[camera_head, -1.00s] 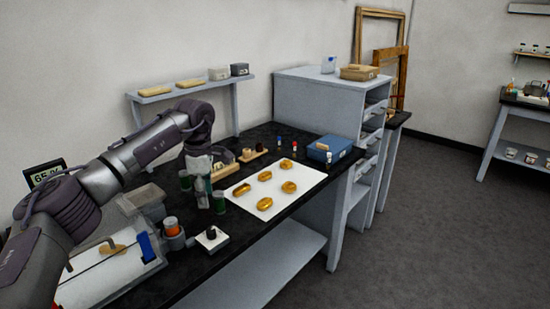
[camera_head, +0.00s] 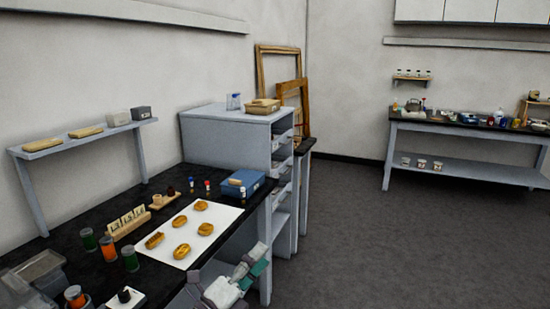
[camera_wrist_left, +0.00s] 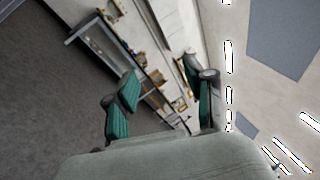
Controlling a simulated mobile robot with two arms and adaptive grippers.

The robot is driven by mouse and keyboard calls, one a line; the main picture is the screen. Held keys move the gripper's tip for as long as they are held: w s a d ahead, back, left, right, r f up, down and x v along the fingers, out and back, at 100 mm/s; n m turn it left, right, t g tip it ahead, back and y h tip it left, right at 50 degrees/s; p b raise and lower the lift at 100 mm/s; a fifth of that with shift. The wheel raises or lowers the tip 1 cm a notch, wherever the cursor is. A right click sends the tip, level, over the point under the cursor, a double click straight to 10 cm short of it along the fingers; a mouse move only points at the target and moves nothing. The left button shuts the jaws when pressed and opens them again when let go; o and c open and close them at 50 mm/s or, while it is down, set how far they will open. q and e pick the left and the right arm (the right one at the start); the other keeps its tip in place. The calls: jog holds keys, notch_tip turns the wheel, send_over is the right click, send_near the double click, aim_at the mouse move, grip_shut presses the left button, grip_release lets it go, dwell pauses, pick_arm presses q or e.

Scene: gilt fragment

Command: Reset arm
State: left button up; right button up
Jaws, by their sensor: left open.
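My left gripper (camera_head: 252,268) shows at the bottom middle of the head view, in front of the black workbench's near edge. Its green-padded fingers are apart. In the left wrist view the two fingers of my left gripper (camera_wrist_left: 162,100) stand wide apart with nothing between them. The wrist camera looks out tilted across the room, toward the wall, shelving and ceiling lights. My right gripper is in neither view.
The black workbench (camera_head: 95,213) holds a white sheet (camera_head: 219,223) with several gold pieces (camera_head: 182,250), jars (camera_head: 130,257) and a blue box (camera_head: 243,182). A grey drawer cabinet (camera_head: 222,140) stands behind. The floor (camera_head: 400,245) to the right is clear.

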pick_arm(q)
jog(key=s+a+f+n+g+y, duration=0.2)
jog(key=s+a+f+n+y, duration=0.3)
jog(key=a+f+n+y, duration=0.4)
jog(key=s+a+f+n+g+y, duration=0.1)
jog(key=s+a+f+n+y, duration=0.5)
jog(key=n, duration=0.6)
jog(key=s+a+f+n+g+h, duration=0.1)
jog(key=s+f+n+g, duration=0.35)
jog(key=s, duration=0.65)
jog(key=s+a+f+n+g, duration=0.1)
jog(key=s+f+n+g, duration=0.1)
jog(key=s+f+g, duration=0.65)
notch_tip(320, 180, down, 22)
jog(key=s+t, duration=0.2)
jog(key=s+a+f+m+g, duration=0.1)
jog(key=s+a+f, duration=0.2)
jog(key=s+f, duration=1.4)
jog(key=shift+s+f, duration=0.2)
jog(key=shift+f, duration=0.6)
